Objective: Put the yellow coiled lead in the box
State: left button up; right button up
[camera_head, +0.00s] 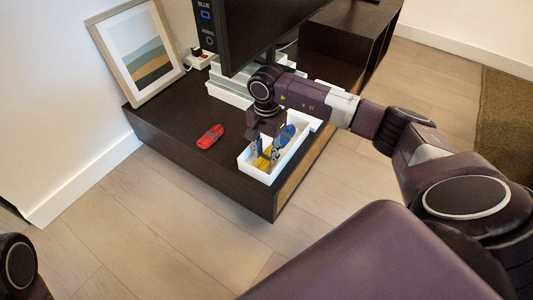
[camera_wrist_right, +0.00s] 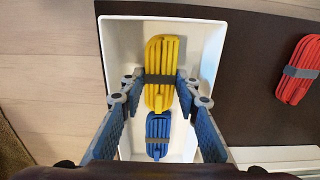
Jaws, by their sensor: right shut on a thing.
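The yellow coiled lead (camera_wrist_right: 161,66) has a dark band around its middle. In the right wrist view it is between the fingers of my right gripper (camera_wrist_right: 160,85), which is shut on it, inside the outline of the white box (camera_wrist_right: 114,75). In the head view the yellow lead (camera_head: 262,163) shows low at the fingertips of my right gripper (camera_head: 258,152), within the box walls (camera_head: 246,170). I cannot tell whether it touches the box floor. A part of my left arm shows at the lower left of the head view; its gripper is out of view.
A blue coiled lead (camera_wrist_right: 158,134) lies in the same box. A red coiled lead (camera_head: 210,136) lies on the dark low cabinet (camera_head: 185,118), left of the box. A framed picture (camera_head: 138,52), a screen (camera_head: 262,30) and a white stack (camera_head: 229,90) stand behind.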

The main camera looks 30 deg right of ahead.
jog(key=shift+f, duration=0.2)
jog(key=o, duration=1.2)
jog(key=shift+o, duration=0.2)
jog(key=shift+r, duration=0.1)
